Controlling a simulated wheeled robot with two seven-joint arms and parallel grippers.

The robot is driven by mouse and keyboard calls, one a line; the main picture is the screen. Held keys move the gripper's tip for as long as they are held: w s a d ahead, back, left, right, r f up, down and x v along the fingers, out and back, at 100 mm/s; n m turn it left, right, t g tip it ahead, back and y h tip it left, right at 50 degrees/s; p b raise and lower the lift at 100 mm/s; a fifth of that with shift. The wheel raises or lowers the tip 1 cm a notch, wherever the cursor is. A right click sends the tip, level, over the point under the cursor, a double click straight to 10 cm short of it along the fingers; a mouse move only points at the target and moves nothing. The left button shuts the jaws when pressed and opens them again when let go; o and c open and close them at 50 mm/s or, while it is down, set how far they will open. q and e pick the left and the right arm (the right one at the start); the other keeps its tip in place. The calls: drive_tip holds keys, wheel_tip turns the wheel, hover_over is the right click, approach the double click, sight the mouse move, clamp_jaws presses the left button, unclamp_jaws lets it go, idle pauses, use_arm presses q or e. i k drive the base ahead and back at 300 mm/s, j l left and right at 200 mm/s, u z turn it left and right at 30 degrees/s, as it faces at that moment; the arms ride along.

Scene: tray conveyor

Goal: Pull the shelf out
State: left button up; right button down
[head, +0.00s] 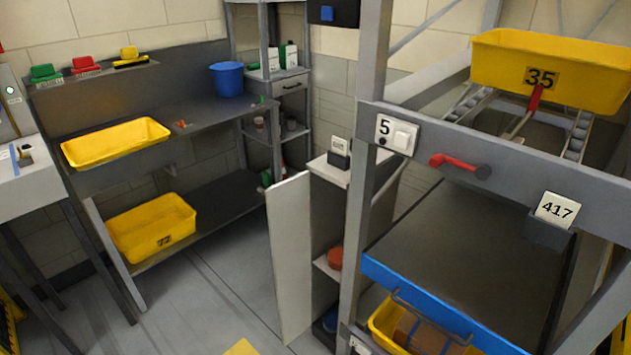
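The shelf (450,240) is a flat dark board with a blue front edge (440,303), in the grey rack on the right. A dark bar handle (430,318) is fixed to its front. It lies level below the rack's crossbar (510,180); I cannot tell how far it stands out. A yellow bin (380,322) with a brown thing in it is partly hidden below the blue edge. Neither of my grippers is in view.
A yellow bin 35 (500,65) sits on rollers above the shelf. The crossbar carries a red lever (455,163) and a card 417 (557,210). An open white cabinet door (290,260) stands left of the rack. A workbench (200,118) stands left; floor (215,290) between is clear.

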sight(460, 258)
drive_tip(key=j+z, duration=0.15)
drive_tip(key=z, duration=0.3)
drive_tip(key=i+j+z, duration=0.1)
drive_tip(key=z, duration=0.35)
drive_tip(key=j+z, duration=0.3)
drive_tip(key=j, duration=0.5)
drive_tip(key=j+z, duration=0.3)
drive_tip(key=j, duration=0.5)
drive_tip(key=k+j+z, duration=0.1)
drive_tip(key=j+z, duration=0.15)
drive_tip(key=j, duration=0.55)
